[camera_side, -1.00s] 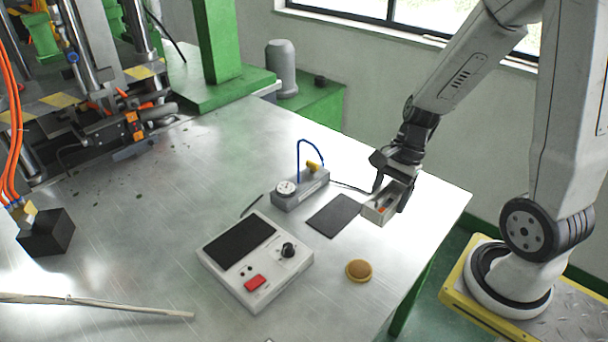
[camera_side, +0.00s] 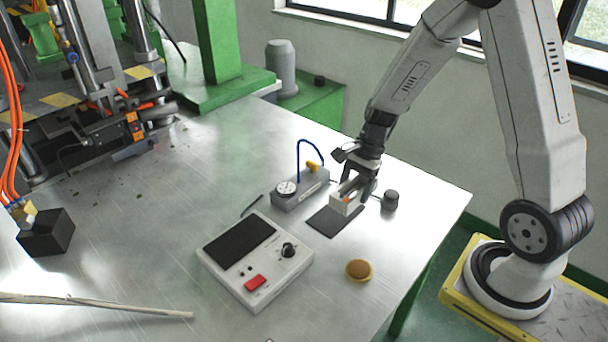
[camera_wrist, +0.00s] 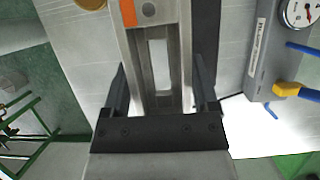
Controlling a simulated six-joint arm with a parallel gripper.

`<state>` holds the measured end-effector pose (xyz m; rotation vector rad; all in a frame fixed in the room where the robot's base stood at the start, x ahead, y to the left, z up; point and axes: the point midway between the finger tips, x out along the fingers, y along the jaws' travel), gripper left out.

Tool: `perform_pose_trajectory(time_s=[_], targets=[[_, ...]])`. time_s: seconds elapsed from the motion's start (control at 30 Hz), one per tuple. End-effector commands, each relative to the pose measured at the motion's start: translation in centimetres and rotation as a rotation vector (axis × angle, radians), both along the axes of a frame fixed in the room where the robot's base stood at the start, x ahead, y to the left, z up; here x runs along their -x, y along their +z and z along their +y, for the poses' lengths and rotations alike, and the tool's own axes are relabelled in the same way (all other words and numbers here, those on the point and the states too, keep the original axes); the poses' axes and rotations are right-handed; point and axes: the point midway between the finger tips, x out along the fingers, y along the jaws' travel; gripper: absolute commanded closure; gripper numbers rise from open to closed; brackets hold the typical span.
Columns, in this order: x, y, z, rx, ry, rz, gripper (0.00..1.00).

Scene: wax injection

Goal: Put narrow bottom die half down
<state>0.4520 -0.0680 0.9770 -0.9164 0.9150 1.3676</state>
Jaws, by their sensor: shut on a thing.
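The narrow bottom die half (camera_side: 345,203) is a pale metal block with an orange mark, held in my gripper (camera_side: 354,190) at the dark flat mat (camera_side: 330,222). In the wrist view, the die half (camera_wrist: 140,60) runs lengthwise between the two dark fingers of my gripper (camera_wrist: 160,100), with a slot down its middle and an orange patch at its far end. The block is over the upper right part of the mat. I cannot tell whether it touches the mat. The fingers hide part of its sides.
A gauge block (camera_side: 300,188) with a blue hose stands left of the mat. A white control box (camera_side: 255,262) with a red button is in front. A round tan disc (camera_side: 359,270) and a dark knob-like cylinder (camera_side: 390,200) are nearby. The table's right front edge is close.

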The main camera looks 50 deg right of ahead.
Motion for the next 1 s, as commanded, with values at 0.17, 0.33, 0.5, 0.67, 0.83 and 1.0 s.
perform_pose_trajectory(time_s=[0.17, 0.33, 0.5, 0.67, 0.83, 1.0], targets=[[-1.4, -1.8, -0.2, -0.001, 0.001, 0.002, 1.00], [-2.7, -3.4, -0.4, -0.001, 0.000, 0.001, 1.00], [-3.8, -4.6, -0.6, -0.001, 0.001, 0.000, 1.00], [-4.3, -5.2, -0.6, 0.000, 0.001, -0.001, 1.00], [-4.4, -5.2, -0.7, 0.000, 0.001, -0.001, 1.00], [-4.6, -5.7, -0.7, 0.000, 0.001, 0.000, 1.00]])
